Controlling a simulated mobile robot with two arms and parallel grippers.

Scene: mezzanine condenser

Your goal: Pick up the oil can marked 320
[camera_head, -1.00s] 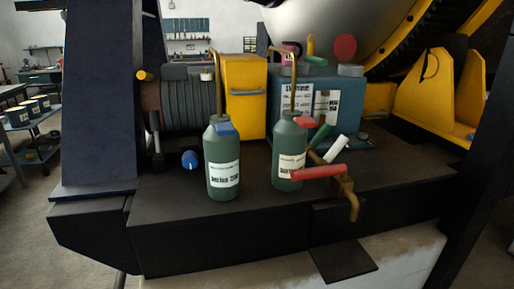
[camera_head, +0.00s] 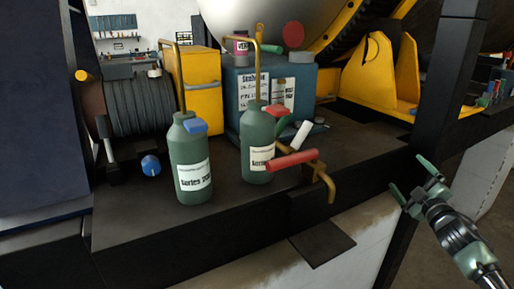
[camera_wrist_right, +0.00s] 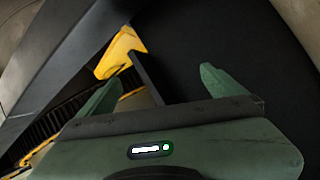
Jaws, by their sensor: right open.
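Two green oil cans with brass spouts stand upright on the dark ledge (camera_head: 225,215). The left can (camera_head: 190,160) has a blue trigger, and its label starts with "Series"; its number is too small to read surely. The right can (camera_head: 257,148) has a red trigger, and a red valve handle hides part of its label. I cannot tell for certain which one is marked 320. My right gripper (camera_head: 407,172) is open and empty, to the right of both cans and well apart from them. The right wrist view shows its two spread fingers (camera_wrist_right: 158,88) and no can. My left gripper is out of view.
The red-handled valve (camera_head: 293,160) and its brass pipe (camera_head: 328,185) stick out just right of the right can. A blue box (camera_head: 300,90) and yellow cabinet (camera_head: 200,85) stand behind. A blue knob (camera_head: 150,165) is left of the cans. A dark post (camera_head: 430,110) rises near my gripper.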

